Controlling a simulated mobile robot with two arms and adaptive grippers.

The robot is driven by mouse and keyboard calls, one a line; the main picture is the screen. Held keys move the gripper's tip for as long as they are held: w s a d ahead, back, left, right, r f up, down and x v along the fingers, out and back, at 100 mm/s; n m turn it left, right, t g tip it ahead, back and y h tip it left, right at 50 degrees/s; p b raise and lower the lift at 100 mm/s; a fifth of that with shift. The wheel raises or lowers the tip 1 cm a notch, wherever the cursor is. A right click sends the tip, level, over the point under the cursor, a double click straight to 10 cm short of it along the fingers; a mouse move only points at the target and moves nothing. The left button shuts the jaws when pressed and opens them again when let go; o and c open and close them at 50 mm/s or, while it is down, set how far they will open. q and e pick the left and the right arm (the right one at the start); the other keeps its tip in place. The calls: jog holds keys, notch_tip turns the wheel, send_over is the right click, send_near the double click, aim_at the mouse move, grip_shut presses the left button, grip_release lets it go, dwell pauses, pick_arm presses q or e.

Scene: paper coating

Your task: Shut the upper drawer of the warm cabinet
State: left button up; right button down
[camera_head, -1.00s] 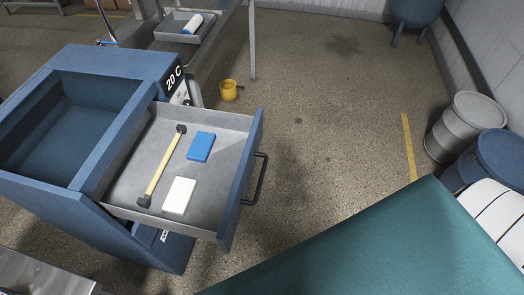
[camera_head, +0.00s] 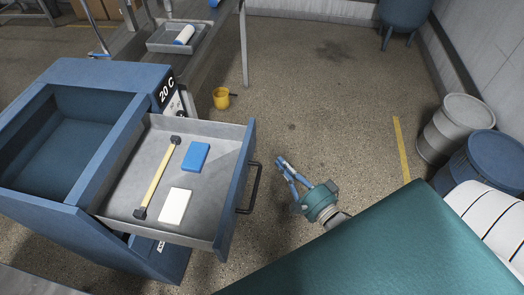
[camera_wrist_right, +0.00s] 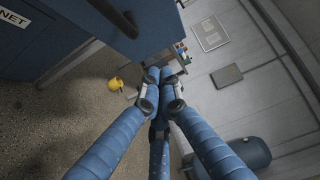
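The blue warm cabinet (camera_head: 85,68) stands at the left in the head view, with its upper drawer (camera_head: 232,190) pulled out to the right. The drawer's dark handle (camera_head: 252,190) is on its outer face; a dark handle (camera_wrist_right: 124,22) also shows at the top of the wrist view. A yellow-handled tool (camera_head: 158,178), a blue block (camera_head: 194,157) and a white block (camera_head: 175,206) lie in the drawer. My right gripper (camera_head: 282,162) is right of the handle, apart from it, its fingers together and empty. My left gripper is not in view.
A yellow mug (camera_head: 221,98) is on the floor behind the drawer. A bench with a tray (camera_head: 165,42) and roller stands at the back. Barrels (camera_head: 455,125) line the right wall. A green surface (camera_head: 400,245) fills the lower right. The floor between is clear.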

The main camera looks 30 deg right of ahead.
jog(key=shift+w+a+p, duration=0.35)
jog(key=shift+w+a, duration=0.3)
jog(key=shift+w, duration=0.55)
jog(key=shift+w+a+p, duration=0.3)
jog(key=shift+w+a, duration=0.3)
jog(key=shift+w, duration=0.55)
jog(key=shift+w+a+p, duration=0.35)
jog(key=shift+w+a, duration=0.3)
jog(key=shift+w, duration=0.55)
